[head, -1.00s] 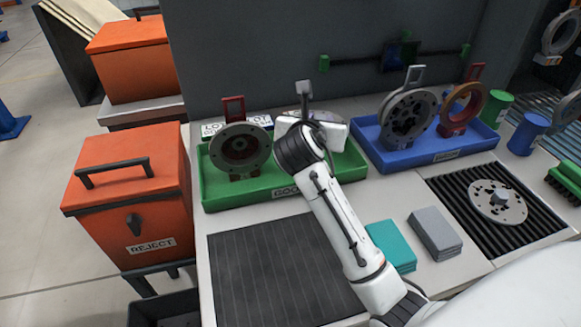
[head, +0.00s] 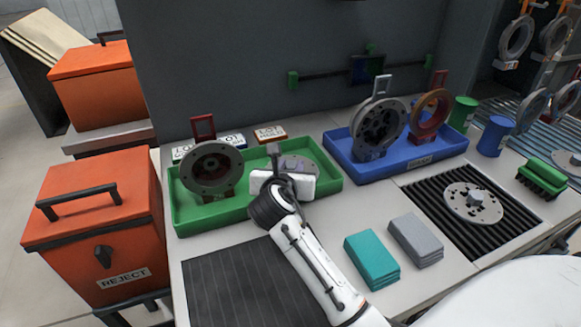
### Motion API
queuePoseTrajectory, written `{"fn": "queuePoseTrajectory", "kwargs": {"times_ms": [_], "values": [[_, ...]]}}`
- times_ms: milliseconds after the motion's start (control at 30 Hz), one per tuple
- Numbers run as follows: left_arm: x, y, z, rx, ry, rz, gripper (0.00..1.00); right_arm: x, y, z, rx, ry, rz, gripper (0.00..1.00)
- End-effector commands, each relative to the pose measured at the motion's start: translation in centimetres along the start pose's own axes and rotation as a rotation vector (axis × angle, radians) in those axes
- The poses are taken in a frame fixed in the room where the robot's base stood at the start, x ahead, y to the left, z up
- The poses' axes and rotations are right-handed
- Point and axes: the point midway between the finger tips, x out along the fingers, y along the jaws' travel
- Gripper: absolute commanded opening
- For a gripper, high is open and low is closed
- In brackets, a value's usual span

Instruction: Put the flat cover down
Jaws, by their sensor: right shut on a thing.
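The flat cover (head: 299,166) is a grey round plate, seen partly behind my right gripper (head: 275,160) at the right part of the green tray (head: 190,222). My right gripper is shut on it; my wrist hides the grip and the cover's near part. The cover looks low and near level, but I cannot tell whether it touches the tray floor. A grey flanged ring part (head: 212,169) stands upright at the tray's left. My left gripper is not in view.
A blue tray (head: 421,161) with two upright rings stands to the right. Another grey disc (head: 473,204) lies on a ribbed black mat (head: 425,200). Teal (head: 371,259) and grey (head: 415,240) pads lie in front. An orange reject bin (head: 125,230) stands left.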

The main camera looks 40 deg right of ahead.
Motion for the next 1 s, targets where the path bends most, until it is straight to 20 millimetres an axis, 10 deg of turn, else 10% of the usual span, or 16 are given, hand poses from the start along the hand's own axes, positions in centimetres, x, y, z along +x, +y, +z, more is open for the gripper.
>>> {"fn": "queuePoseTrajectory", "kwargs": {"times_ms": [67,100,200,533,1000], "values": [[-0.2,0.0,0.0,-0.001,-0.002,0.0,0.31,0.0,0.0,0.1,-0.001,-0.005,0.001,0.0],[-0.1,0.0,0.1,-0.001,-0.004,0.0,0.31,0.1,0.0,-0.2,-0.001,0.0,0.0,0.3],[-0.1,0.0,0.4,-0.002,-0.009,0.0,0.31,0.1,0.0,-0.2,-0.001,0.0,0.0,0.44],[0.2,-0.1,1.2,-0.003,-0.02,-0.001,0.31,0.0,0.0,0.0,0.001,0.0,0.001,0.44],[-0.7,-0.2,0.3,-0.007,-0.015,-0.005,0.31,-6.9,0.0,0.1,0.0,0.001,0.001,0.44]]}}
